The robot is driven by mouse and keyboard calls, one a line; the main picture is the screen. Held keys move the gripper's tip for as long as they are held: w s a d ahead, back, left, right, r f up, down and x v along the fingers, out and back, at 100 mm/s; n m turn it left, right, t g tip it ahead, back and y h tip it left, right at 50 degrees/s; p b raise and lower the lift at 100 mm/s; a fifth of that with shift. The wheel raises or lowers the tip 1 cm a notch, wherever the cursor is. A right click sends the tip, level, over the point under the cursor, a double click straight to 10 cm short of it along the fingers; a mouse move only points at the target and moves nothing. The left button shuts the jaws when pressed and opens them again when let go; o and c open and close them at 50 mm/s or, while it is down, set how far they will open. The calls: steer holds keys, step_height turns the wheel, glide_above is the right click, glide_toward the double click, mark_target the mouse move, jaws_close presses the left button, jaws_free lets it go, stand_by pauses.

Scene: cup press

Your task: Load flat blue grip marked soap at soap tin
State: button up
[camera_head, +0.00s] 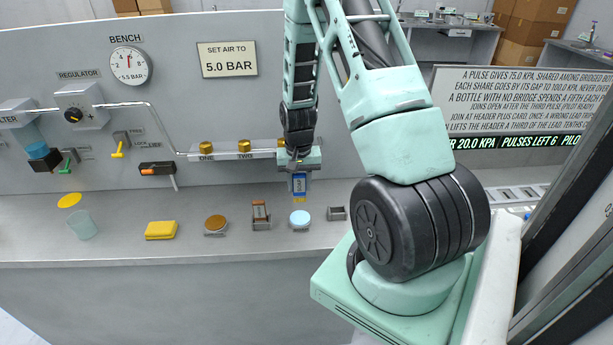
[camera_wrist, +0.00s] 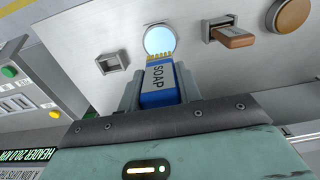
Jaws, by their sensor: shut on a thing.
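The flat blue grip marked SOAP (camera_head: 299,184) has a white label and a yellow toothed end. It is held in my gripper (camera_head: 300,175), toothed end down, above the bench. In the wrist view the grip (camera_wrist: 159,85) sits between both jaws, its label readable. A light blue round pad on a low metal base (camera_head: 300,218) stands on the bench just below the grip. It may be the soap tin; I see no label on it. In the wrist view this pad (camera_wrist: 160,39) is just beyond the yellow teeth; contact cannot be told.
A small square metal holder (camera_head: 337,213) stands right of the pad. A brown block in a holder (camera_head: 260,212), a brown round pad (camera_head: 216,222) and a yellow sponge (camera_head: 161,230) stand left. A clear cup (camera_head: 82,226) is farther left. Brass-capped ports (camera_head: 245,147) line the panel behind.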

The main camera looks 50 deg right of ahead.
mark_target(300, 195)
steer(key=shift+f+b, duration=2.25)
steer(key=shift+f, duration=0.75)
steer(key=shift+f+b, duration=0.35)
steer(key=shift+f, duration=0.2)
steer(key=shift+r, duration=0.1)
steer(key=shift+r+p, duration=2.7)
steer(key=shift+r, duration=0.75)
